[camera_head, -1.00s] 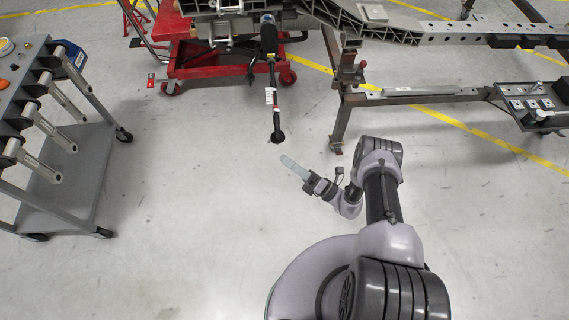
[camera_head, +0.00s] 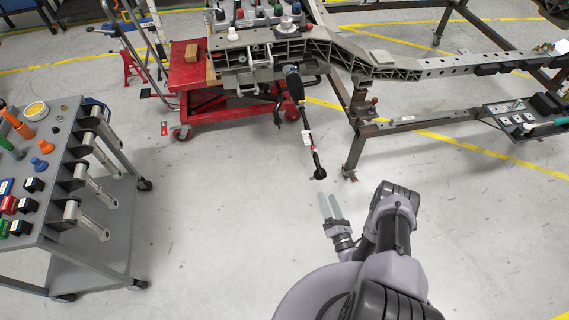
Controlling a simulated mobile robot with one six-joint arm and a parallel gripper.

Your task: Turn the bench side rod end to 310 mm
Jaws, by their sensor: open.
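A dark rod (camera_head: 309,139) with a small white tag hangs from the grey chassis frame (camera_head: 383,70) and slants down to the right. Its lower end is a round black rod end (camera_head: 319,173). Whether this is the bench side end cannot be told, and no length reading is legible. My gripper (camera_head: 330,206) is open and empty, its two pale fingers pointing up in the picture. The fingertips are just below the rod end in the picture, apart from it.
A grey cart (camera_head: 118,225) with several metal arms, knobs and coloured parts stands left. A red lift table (camera_head: 187,72) stands behind the rod. A brown steel stand (camera_head: 358,135) and a tool tray (camera_head: 510,118) are right. The floor between is clear.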

